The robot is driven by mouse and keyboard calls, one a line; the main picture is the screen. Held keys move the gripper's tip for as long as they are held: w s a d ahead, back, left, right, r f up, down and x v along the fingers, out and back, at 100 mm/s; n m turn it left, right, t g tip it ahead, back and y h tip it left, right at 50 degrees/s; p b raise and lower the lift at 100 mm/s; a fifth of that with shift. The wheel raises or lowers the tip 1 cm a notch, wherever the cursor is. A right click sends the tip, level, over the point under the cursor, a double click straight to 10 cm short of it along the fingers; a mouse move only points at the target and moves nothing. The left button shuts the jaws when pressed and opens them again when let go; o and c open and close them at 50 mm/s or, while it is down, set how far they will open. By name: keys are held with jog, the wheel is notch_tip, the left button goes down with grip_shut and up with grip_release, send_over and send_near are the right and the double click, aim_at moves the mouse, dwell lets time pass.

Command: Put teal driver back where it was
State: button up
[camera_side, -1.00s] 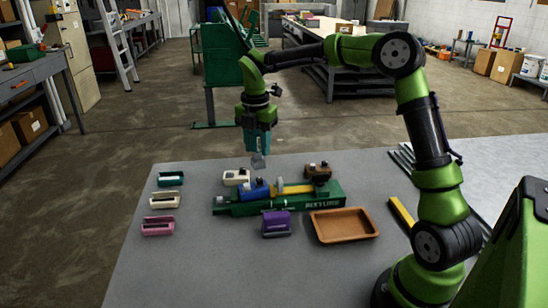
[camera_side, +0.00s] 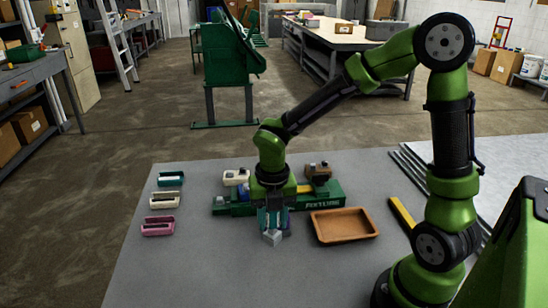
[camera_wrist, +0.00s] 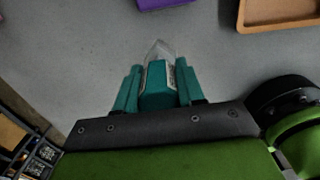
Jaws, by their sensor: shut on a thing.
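My gripper (camera_side: 272,222) is low over the grey table, in front of the green fixture. It is shut on the teal driver (camera_wrist: 157,88), which points away from the wrist with its pale, clear-looking tip in front. The tip (camera_side: 272,238) also shows below the fingers in the side view. Whether it touches the table I cannot tell. A teal holder (camera_side: 170,178) lies at the table's left, behind a cream holder (camera_side: 164,198) and a pink one (camera_side: 157,226). A purple block (camera_wrist: 165,2) shows at the wrist view's top edge; my gripper hides it in the side view.
The green fixture (camera_side: 329,196) stands behind my gripper, with a brown block (camera_side: 318,170) and a white block (camera_side: 236,177) by it. A tan tray (camera_side: 344,226) is to the right. A yellow bar (camera_side: 402,214) lies near my base. The front left of the table is clear.

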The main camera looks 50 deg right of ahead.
jog(key=shift+w+a+f, duration=0.3)
jog(key=shift+w+f, duration=0.45)
jog(key=shift+w, duration=1.25)
jog(key=shift+w+a+f, duration=0.25)
jog(key=shift+w+f, duration=0.55)
jog(key=shift+w, duration=1.15)
jog(key=shift+w+a+f, duration=0.3)
jog(key=shift+w+f, duration=0.45)
jog(key=shift+w, duration=1.25)
jog(key=shift+f, duration=0.1)
jog(key=o, duration=1)
jog(key=shift+f, duration=0.1)
jog(key=shift+o, duration=0.2)
